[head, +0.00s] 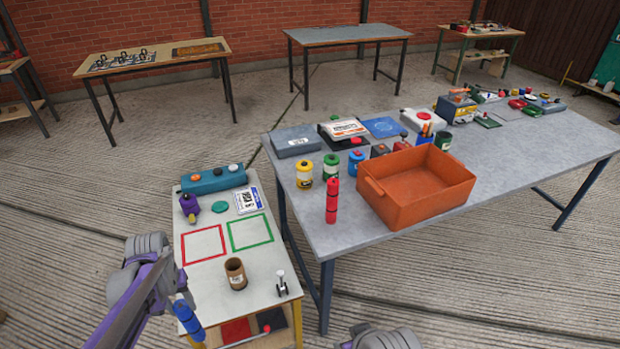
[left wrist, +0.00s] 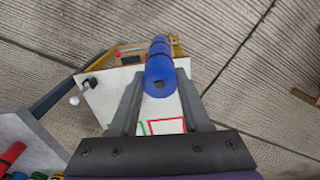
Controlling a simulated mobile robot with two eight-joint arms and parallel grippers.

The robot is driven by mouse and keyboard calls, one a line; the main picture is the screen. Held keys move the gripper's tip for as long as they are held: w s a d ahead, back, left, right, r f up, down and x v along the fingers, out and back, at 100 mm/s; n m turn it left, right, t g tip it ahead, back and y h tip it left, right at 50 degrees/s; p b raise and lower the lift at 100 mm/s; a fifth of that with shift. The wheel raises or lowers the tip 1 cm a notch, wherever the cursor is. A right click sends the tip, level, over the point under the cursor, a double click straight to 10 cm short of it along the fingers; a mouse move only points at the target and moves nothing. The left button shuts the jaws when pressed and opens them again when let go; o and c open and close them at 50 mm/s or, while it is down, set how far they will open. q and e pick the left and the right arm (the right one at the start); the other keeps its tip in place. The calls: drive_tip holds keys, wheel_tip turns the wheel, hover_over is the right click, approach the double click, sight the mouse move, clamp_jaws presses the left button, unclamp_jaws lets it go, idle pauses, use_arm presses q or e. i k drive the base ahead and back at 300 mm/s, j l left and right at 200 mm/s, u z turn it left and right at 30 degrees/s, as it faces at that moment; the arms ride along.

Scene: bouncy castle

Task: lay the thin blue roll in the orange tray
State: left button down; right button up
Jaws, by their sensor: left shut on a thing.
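The thin blue roll (head: 188,321) is held in my left gripper (head: 181,300), low at the left of the head view, beside the front left of the small white-topped table. In the left wrist view the blue roll (left wrist: 159,68) lies between the two fingers of the left gripper (left wrist: 160,88), with one round end facing the camera. The orange tray (head: 436,201) stands on the large grey table, well to the right of and beyond the gripper. Its visible inside is empty.
A red roll (head: 332,202) stands upright on the grey table (head: 530,165), left of the tray. Yellow, green and blue jars stand behind it. The small table (head: 205,270) bears a brown cup (head: 236,273) and red and green outlined squares. Floor separates its front from the grey table.

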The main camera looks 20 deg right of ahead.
sight(411, 195)
drive_tip(key=l+z, duration=0.2)
drive_tip(key=l, duration=0.75)
drive_tip(key=i+l+z, duration=0.2)
drive_tip(key=l, duration=0.7)
drive_tip(key=k, duration=0.1)
